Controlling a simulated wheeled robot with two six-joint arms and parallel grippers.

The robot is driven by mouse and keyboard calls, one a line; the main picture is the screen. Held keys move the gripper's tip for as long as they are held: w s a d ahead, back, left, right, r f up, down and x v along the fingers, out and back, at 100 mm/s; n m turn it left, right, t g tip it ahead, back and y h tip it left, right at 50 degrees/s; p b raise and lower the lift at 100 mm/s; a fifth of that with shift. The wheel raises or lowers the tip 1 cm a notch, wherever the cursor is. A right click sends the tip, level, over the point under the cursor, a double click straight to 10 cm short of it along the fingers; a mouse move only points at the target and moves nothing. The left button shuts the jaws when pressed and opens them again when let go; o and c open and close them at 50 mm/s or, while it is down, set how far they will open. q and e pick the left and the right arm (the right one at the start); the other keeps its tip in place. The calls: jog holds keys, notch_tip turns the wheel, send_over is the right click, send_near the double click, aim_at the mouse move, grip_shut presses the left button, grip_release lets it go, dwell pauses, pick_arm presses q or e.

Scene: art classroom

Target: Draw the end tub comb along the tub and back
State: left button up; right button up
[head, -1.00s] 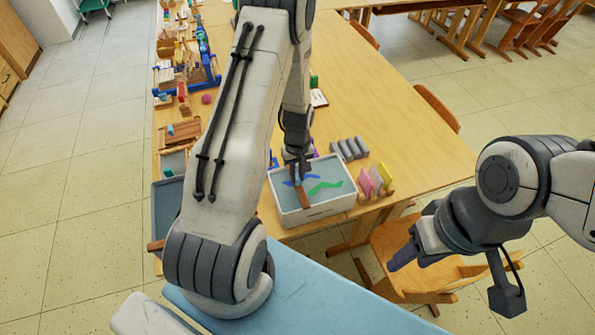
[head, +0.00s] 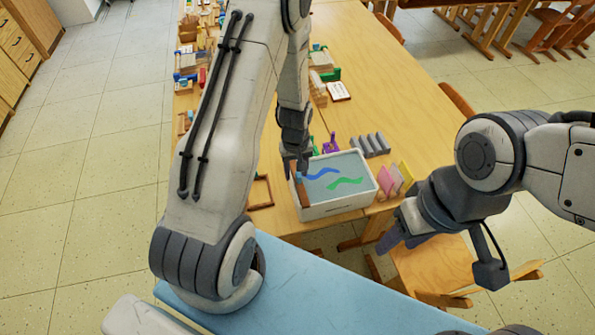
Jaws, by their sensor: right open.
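The white tub (head: 338,208) stands at the table's near edge, holding grey-blue liquid with a blue swirl (head: 320,173) and a green swirl (head: 345,183). My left gripper (head: 293,166) is over the tub's left end and appears shut on the brown comb (head: 302,192). The comb hangs down at the tub's left wall; whether its lower edge touches the liquid is hard to see. My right gripper (head: 397,240) is open and empty, in front of and to the right of the tub, above a chair.
Grey blocks in a rack (head: 370,144) stand behind the tub. Pink and yellow upright panels (head: 396,177) stand close on its right. The table's right part is clear.

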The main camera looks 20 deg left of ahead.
aim_at(298, 173)
pick_arm(q)
jog(key=shift+d, duration=0.2)
notch_tip(298, 173, up, 10)
jog(key=b, duration=0.1)
jog(key=shift+r+b, duration=0.25)
jog(key=shift+b, duration=0.05)
dwell(0.5)
jog(key=s+d+r+m, duration=0.6)
jog(key=d+r, duration=0.1)
jog(key=d, duration=0.4)
jog(key=s+d+r+m, duration=0.3)
jog(key=s+m, duration=0.1)
jog(key=s, duration=0.3)
jog(key=s+d+r+m+h, duration=0.1)
jog(key=s+d+r+m, duration=0.2)
jog(key=s+m, duration=0.2)
jog(key=s, duration=0.3)
jog(key=shift+d+r, duration=0.15)
jog(key=shift+d, duration=0.2)
